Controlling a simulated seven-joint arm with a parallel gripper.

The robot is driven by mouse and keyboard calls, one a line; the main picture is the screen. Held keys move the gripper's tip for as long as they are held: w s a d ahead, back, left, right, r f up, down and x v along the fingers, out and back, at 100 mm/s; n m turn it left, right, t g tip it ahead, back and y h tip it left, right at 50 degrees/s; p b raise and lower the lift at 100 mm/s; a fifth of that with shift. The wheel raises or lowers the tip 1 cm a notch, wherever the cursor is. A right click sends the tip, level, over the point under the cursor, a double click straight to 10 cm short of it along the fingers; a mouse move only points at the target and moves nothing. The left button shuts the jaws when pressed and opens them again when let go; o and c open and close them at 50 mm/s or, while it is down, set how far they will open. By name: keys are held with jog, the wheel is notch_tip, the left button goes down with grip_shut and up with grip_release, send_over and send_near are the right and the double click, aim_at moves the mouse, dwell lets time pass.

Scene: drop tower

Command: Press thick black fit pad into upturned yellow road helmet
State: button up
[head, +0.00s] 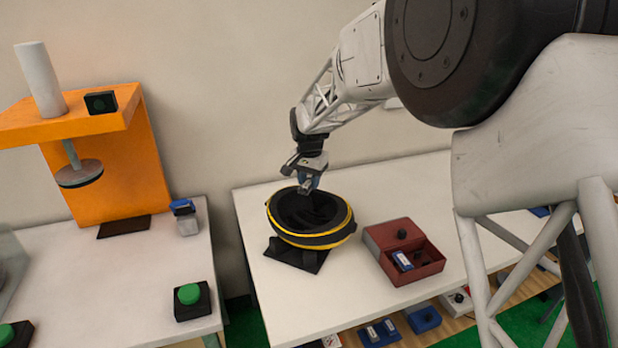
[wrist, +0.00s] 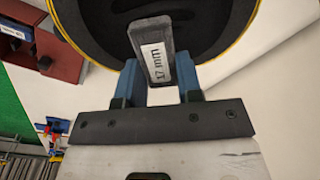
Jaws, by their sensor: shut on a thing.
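The upturned yellow road helmet (head: 318,240) rests on a black support on the white table, its dark hollow facing up and a yellow band round its rim. In the wrist view the helmet's dark inside and yellow edge (wrist: 72,38) fill the top. My gripper (head: 308,184) is above the helmet's back rim. Its blue fingers (wrist: 158,84) are shut on the thick black fit pad (wrist: 152,50), which carries a white label reading 17 mm. The pad's far end lies over the helmet's hollow; I cannot tell whether it touches the lining.
A red two-part box (head: 380,240) stands right of the helmet, with a dark knob-like piece and a blue-and-white item in it. An orange press stand (head: 92,196) and a green button (head: 189,294) are on the left table. A gap separates the tables.

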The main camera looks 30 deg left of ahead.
jog(key=shift+f, duration=7.35)
jog(key=shift+f, duration=0.1)
jog(key=o, duration=0.7)
jog(key=shift+r, duration=0.3)
jog(key=shift+r, duration=2.15)
jog(key=shift+r, duration=0.15)
jog(key=shift+r, duration=5.9)
